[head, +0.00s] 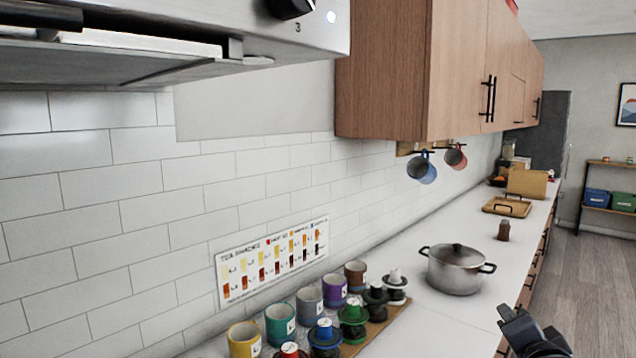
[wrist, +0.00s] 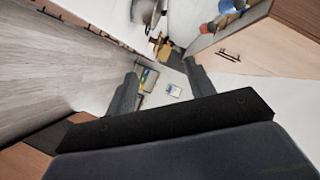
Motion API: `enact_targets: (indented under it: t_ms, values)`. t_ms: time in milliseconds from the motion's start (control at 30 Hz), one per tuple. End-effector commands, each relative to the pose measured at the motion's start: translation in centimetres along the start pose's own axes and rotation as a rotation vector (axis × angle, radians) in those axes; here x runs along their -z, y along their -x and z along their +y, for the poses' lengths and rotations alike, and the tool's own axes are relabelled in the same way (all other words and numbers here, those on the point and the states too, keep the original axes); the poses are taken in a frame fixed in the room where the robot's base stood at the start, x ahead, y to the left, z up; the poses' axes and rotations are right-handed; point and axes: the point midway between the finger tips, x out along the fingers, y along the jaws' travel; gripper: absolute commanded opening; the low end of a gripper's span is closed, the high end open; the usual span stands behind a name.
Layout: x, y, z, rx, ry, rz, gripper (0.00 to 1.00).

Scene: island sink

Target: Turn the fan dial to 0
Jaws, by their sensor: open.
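The range hood's black fan dial (head: 290,8) sits at the top of the head view, on the front face of the steel hood (head: 230,30). Its upper part is cut off by the frame edge. A printed "3" shows below it and a small lit white spot to its right. My gripper (head: 520,325) is at the bottom right of the head view, well below and to the right of the dial. In the wrist view my gripper (wrist: 160,85) has its two fingers spread apart with nothing between them. The dial does not show in the wrist view.
Wooden wall cabinets (head: 400,75) hang to the right of the hood. Below stand several coloured mugs (head: 280,325) on a board, and a steel pot (head: 456,270) on the white counter. Two mugs (head: 422,170) hang under the cabinets. The air between gripper and hood looks clear.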

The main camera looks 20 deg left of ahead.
Motion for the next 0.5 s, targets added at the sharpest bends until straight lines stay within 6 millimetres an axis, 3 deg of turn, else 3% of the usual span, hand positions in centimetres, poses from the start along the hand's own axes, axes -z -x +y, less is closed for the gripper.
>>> enact_targets:
  t_ms: [200, 367, 500]
  values:
    - [2.6, 1.9, -2.7, -0.047, -0.447, 0.004, 0.51]
    - [3.1, 3.6, -5.6, -0.055, -0.771, -0.059, 0.51]
    - [3.0, 5.6, -9.1, -0.047, -1.038, -0.161, 0.51]
